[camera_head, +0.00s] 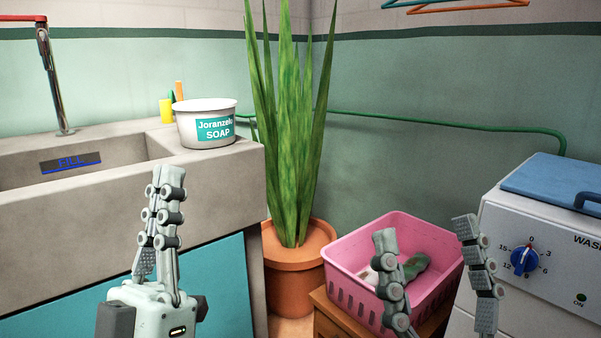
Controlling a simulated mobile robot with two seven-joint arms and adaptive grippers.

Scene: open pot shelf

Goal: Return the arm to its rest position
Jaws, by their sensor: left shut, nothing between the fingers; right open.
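My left gripper (166,178) points up in front of the sink's front wall, with its fingers together and nothing between them. My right gripper (424,232) is at the lower right, its two fingers spread wide apart. It holds nothing; its fingers stand in front of the pink basket and the washing machine. The lower part of my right gripper is cut off by the bottom edge of the picture.
A concrete sink (205,181) with a white soap pot (190,132) on its ledge is at the left. A potted plant (292,262) stands at the center. A pink basket (352,254) with cloths sits on a wooden stand (340,322). A washing machine (545,250) is at the right.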

